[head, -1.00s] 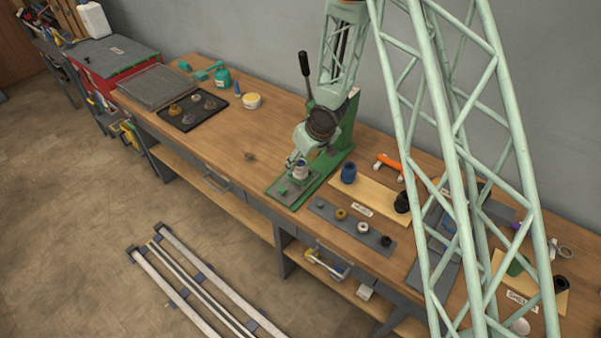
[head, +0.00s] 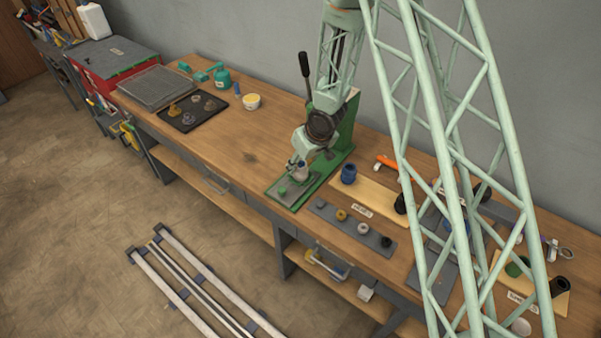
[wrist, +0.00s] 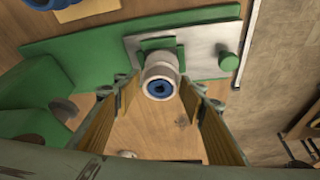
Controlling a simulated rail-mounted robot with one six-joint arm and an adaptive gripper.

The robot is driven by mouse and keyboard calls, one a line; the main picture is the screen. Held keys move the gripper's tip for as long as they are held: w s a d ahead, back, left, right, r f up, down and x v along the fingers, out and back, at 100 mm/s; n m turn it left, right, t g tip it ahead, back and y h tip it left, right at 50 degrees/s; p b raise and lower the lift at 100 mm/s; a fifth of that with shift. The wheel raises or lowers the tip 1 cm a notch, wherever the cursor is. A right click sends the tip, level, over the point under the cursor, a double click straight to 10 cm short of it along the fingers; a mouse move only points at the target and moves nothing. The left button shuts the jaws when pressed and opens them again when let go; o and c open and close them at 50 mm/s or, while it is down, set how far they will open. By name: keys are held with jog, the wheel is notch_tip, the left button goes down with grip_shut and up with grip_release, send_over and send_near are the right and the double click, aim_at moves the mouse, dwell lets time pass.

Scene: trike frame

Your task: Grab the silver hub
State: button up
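The silver hub (wrist: 160,72), a pale short cylinder with a blue centre, stands on a green block on the grey plate (wrist: 200,52) of the green press. In the head view the hub (head: 302,174) is partly covered by my gripper (head: 297,163). In the wrist view my gripper (wrist: 158,96) is open, with one finger on each side of the hub's near end. A gap shows between the hub and each finger.
The press (head: 338,150) with its black lever stands close behind my gripper. A blue cup (head: 348,173) and a grey strip with small round parts (head: 335,220) lie to the right. The bench (head: 235,150) to the left is mostly clear.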

jog(key=c, duration=0.6)
jog(key=shift+r, duration=0.15)
jog(key=shift+r+p, duration=0.75)
jog(key=shift+r, duration=0.95)
jog(key=shift+s+d+f+b, duration=0.1)
jog(key=shift+s+b, duration=0.4)
jog(key=shift+s, duration=0.15)
jog(key=s+d+r+b, duration=0.1)
jog(key=s+b, duration=0.4)
jog(key=s, duration=0.9)
jog(key=shift+s+d+r+b, duration=0.3)
jog(key=shift+d+b, duration=0.1)
jog(key=shift+d, duration=0.35)
jog(key=shift+w, duration=0.1)
